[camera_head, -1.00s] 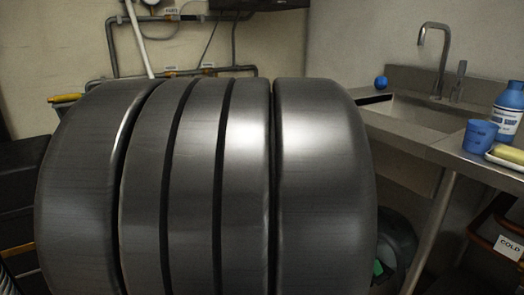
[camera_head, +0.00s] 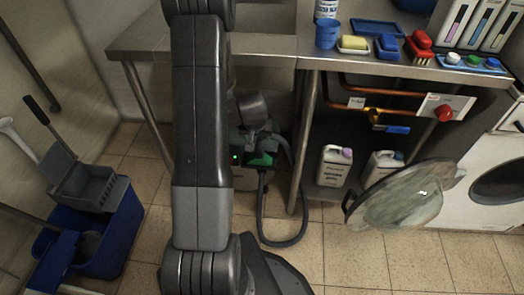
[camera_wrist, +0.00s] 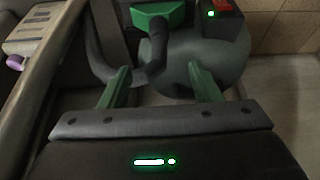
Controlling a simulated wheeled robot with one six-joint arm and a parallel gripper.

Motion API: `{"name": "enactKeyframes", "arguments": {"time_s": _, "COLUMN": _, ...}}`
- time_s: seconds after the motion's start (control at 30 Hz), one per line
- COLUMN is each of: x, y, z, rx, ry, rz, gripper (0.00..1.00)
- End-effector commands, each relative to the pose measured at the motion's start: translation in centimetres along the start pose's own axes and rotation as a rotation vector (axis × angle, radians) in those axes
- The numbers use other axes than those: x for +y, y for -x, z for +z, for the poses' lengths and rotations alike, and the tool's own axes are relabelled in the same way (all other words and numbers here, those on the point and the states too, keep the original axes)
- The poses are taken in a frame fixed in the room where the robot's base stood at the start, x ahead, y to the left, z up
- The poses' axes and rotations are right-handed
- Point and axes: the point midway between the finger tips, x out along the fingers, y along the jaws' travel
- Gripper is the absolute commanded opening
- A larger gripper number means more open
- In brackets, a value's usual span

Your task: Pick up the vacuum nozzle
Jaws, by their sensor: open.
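In the wrist view my gripper (camera_wrist: 158,70) is open, its two green fingers apart with nothing clamped between them. A dark curved hose (camera_wrist: 157,45) passes just beyond and between the fingertips. It runs down from a green fitting (camera_wrist: 156,14) and bends to the left. A rounded grey-green vacuum body (camera_wrist: 222,62) lies behind it to the right. In the head view the hose (camera_head: 285,243) loops on the tiled floor below the counter. My arm covers part of this area. I cannot clearly pick out the nozzle itself.
A steel counter (camera_head: 340,62) stands above, with a leg (camera_head: 304,150) beside the hose. White jugs (camera_head: 333,166) stand on the low shelf. A round glass door (camera_head: 405,195) juts out at right. A blue mop bucket (camera_head: 112,240) stands left.

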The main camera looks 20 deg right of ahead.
Motion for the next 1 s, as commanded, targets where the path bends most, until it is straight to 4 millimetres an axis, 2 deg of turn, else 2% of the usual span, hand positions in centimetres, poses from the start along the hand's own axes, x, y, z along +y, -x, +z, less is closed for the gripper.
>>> {"name": "enactKeyframes", "arguments": {"time_s": 0.13, "x": 0.1, "y": -1.9, "z": 0.0, "rx": 0.004, "ry": -0.006, "rz": -0.001, "gripper": 0.57}}
{"name": "enactKeyframes", "arguments": {"time_s": 0.4, "x": 0.1, "y": -7.2, "z": 0.1, "rx": 0.003, "ry": -0.004, "rz": -0.001, "gripper": 0.57}}
{"name": "enactKeyframes", "arguments": {"time_s": 0.53, "x": 0.1, "y": -8.6, "z": 0.0, "rx": 0.004, "ry": -0.005, "rz": -0.001, "gripper": 0.57}}
{"name": "enactKeyframes", "arguments": {"time_s": 0.77, "x": 0.1, "y": -9.5, "z": 0.0, "rx": 0.004, "ry": -0.004, "rz": -0.001, "gripper": 0.57}}
{"name": "enactKeyframes", "arguments": {"time_s": 1.0, "x": 0.0, "y": -12.5, "z": 0.6, "rx": 0.003, "ry": -0.003, "rz": -0.001, "gripper": 0.57}}
